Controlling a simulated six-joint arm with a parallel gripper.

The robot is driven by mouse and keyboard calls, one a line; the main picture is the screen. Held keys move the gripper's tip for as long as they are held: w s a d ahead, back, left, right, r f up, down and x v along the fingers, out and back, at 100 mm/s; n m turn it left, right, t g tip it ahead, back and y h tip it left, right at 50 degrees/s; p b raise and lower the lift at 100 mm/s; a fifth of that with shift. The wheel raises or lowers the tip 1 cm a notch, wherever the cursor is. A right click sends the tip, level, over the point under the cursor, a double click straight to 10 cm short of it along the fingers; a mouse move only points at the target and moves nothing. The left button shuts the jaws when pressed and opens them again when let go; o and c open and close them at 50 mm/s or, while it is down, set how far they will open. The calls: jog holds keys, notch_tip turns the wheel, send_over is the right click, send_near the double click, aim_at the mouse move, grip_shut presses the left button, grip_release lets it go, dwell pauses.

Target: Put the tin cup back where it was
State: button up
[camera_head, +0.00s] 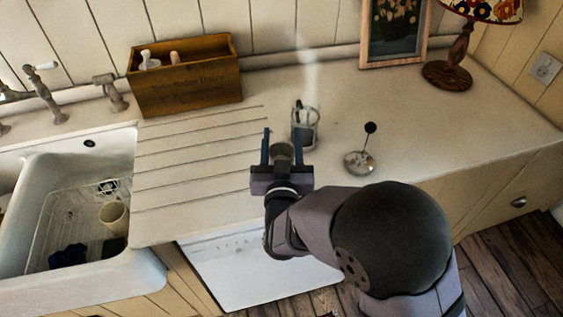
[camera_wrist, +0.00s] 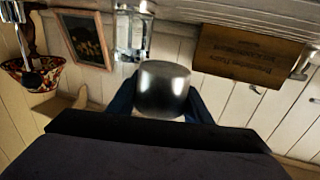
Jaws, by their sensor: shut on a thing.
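The tin cup (camera_head: 284,150) is a small grey metal cup between the blue fingers of my gripper (camera_head: 282,148). My gripper is shut on it, over the front part of the worktop, near the right ends of the drainer grooves. In the wrist view the tin cup (camera_wrist: 162,90) is a shiny grey shape between the blue fingers (camera_wrist: 163,98), and its lower part is hidden by the gripper body. I cannot tell from these views how high it is above the worktop.
A glass-and-metal press (camera_head: 305,127) stands just behind and right of the cup. A ball-topped metal item (camera_head: 361,160) is to the right. A wooden box (camera_head: 186,77), picture frame (camera_head: 393,60) and lamp (camera_head: 455,63) stand at the back. The sink (camera_head: 130,262) is left. The grooved drainer (camera_head: 195,165) is clear.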

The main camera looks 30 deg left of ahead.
aim_at(281, 158)
jog(key=shift+f, duration=3.4)
jog(key=shift+f, duration=0.2)
jog(key=o, duration=1)
jog(key=shift+r, duration=0.2)
jog(key=b+v, duration=0.2)
jog(key=v, duration=0.8)
jog(key=shift+s+d+b, duration=0.1)
jog(key=shift+s+b, duration=0.2)
jog(key=shift+s, duration=0.05)
jog(key=shift+s+d, duration=0.4)
jog(key=shift+s, duration=0.1)
